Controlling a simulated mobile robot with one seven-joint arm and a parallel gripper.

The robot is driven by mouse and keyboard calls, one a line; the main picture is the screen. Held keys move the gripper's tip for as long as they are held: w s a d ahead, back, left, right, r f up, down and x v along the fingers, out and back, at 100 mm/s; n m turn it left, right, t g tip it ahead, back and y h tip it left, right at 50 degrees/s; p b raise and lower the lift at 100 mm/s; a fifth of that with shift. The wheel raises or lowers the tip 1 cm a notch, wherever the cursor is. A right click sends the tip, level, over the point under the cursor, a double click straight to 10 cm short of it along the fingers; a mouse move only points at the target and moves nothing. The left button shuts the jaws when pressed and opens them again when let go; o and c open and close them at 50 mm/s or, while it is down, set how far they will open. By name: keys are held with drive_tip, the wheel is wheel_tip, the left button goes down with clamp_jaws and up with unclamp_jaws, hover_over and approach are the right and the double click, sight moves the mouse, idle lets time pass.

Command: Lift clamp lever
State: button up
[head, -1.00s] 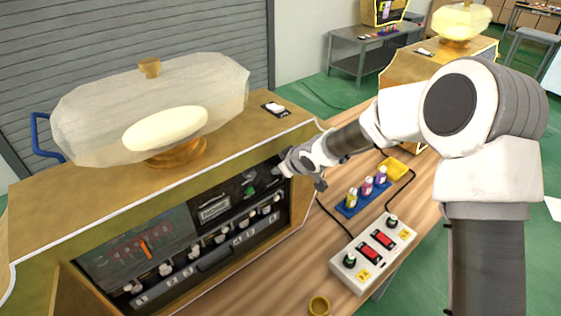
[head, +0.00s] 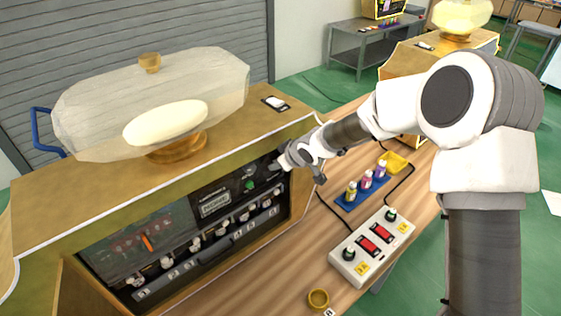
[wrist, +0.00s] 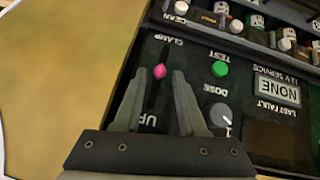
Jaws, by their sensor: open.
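The clamp lever (wrist: 160,71) shows in the wrist view as a small pink knob on a dark stem, between the words CLAMP and UP on the black panel. My gripper (wrist: 160,78) is open, with one dark finger on each side of the knob. I cannot tell whether either finger touches it. In the head view, my gripper (head: 286,161) is at the right end of the machine's front panel (head: 209,192). The lever cannot be made out there behind the gripper.
In the wrist view, a green TEST button (wrist: 220,69) and a grey DOSE knob (wrist: 221,115) are close to the right finger. In the head view, a blue bottle tray (head: 346,205) and a white switch box (head: 372,244) are on the wooden table, right of the machine.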

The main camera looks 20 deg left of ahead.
drive_tip(key=p+v, duration=0.4)
drive_tip(key=v, duration=1.3)
drive_tip(key=shift+d, duration=0.15)
drive_tip(key=shift+s+r, duration=0.1)
drive_tip(key=shift+c, duration=0.2)
